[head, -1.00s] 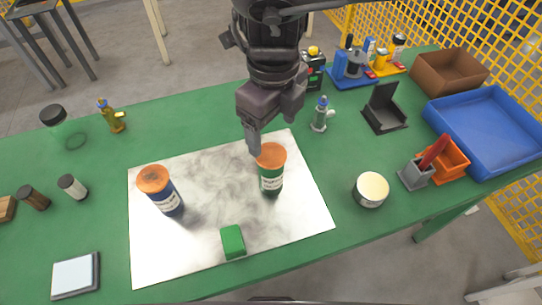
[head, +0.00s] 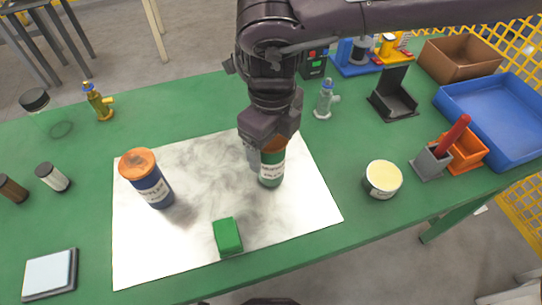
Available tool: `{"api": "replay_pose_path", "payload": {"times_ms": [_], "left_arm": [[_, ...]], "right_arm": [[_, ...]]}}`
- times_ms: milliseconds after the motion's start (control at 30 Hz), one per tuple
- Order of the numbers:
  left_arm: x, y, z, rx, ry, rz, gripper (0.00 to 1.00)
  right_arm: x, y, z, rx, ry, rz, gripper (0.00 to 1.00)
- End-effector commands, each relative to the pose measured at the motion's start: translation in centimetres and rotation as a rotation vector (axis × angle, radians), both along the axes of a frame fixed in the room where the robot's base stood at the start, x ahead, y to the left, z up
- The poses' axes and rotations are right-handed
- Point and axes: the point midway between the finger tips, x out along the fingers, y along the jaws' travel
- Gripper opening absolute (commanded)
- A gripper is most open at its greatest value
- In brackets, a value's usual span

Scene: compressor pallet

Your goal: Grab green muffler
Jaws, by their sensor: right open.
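The green muffler (head: 271,168) is a green can with a white label and an orange top. It stands upright on the grey-white metal sheet (head: 200,239), right of its middle. My right gripper (head: 262,147) is over it from above, with its jaws open around or beside the can's upper part. The gripper hides most of the orange top, and I cannot tell whether the fingers touch it. A blue muffler (head: 153,190) with an orange top stands on the sheet to the left. My left gripper is not in view.
A green block (head: 228,236) lies at the sheet's front. A round tin (head: 382,179) stands to the right, near a grey holder (head: 430,162) and an orange bin (head: 468,149). A grey fitting (head: 325,101) stands behind. A blue tray (head: 492,118) and brown box (head: 458,60) are at right.

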Motion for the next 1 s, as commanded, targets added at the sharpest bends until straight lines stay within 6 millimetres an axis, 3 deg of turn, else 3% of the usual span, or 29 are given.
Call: {"api": "replay_pose_path", "payload": {"times_ms": [200, 500, 900, 1000], "left_arm": [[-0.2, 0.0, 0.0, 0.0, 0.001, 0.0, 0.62], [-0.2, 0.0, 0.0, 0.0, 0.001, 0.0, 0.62], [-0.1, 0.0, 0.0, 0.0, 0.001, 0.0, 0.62], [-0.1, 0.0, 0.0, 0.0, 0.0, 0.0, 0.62]], "right_arm": [[0.2, 0.1, -3.1, -0.002, 0.002, 0.0, 0.76], [0.2, 0.1, -3.7, -0.001, 0.001, 0.0, 0.76], [0.2, 0.1, -3.6, -0.001, 0.001, -0.001, 0.25], [0.3, 0.1, -3.5, 0.0, -0.001, -0.001, 0.21]]}}
